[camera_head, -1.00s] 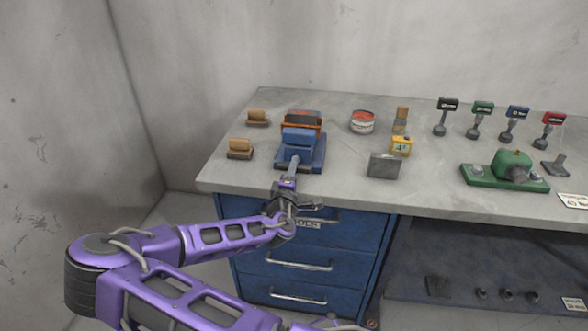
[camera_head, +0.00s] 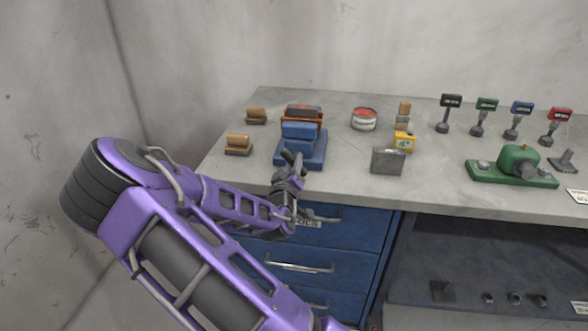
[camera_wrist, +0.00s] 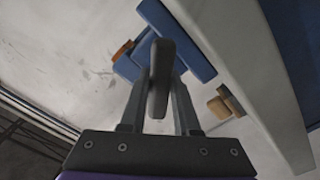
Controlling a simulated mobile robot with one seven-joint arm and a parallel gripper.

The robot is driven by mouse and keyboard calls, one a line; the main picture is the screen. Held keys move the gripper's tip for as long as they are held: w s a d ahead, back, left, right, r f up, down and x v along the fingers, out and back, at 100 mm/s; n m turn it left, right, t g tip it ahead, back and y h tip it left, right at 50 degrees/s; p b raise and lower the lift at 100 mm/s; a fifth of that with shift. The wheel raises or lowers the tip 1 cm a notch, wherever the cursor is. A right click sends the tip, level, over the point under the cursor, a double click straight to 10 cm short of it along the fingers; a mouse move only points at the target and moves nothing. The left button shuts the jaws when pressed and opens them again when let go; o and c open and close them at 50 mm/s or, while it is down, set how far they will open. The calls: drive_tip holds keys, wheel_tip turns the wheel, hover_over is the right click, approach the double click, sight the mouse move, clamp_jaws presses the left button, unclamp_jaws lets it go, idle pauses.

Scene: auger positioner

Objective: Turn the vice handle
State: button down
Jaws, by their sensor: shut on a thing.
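The blue vice (camera_head: 315,150) with an orange rear part (camera_head: 303,113) sits near the front edge of the workbench, left of the middle. My gripper (camera_head: 293,162) is at the front of the vice. In the wrist view, its fingers (camera_wrist: 160,78) are shut on the dark grey vice handle (camera_wrist: 159,88), a rounded bar lying between them. The blue vice body (camera_wrist: 183,42) shows beyond the fingers, tilted in that view. In the head view the gripper hides most of the handle.
Two brown blocks (camera_head: 238,144) stand left of the vice. A grey plate (camera_head: 388,161), a yellow box (camera_head: 404,142) and a red-topped can (camera_head: 364,119) stand to its right. A green device (camera_head: 517,165) is further right. Blue drawers (camera_head: 300,267) are below the bench edge.

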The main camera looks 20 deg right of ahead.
drive_tip(key=shift+m+b, duration=1.3)
drive_tip(key=shift+m, duration=0.7)
drive_tip(key=c, duration=0.6)
unclamp_jaws()
drive_tip(key=shift+c, duration=0.2)
drive_tip(key=shift+s+a, duration=0.1)
drive_tip(key=p+v, duration=0.8)
drive_tip(key=v, duration=0.9)
drive_tip(key=shift+a, duration=0.1)
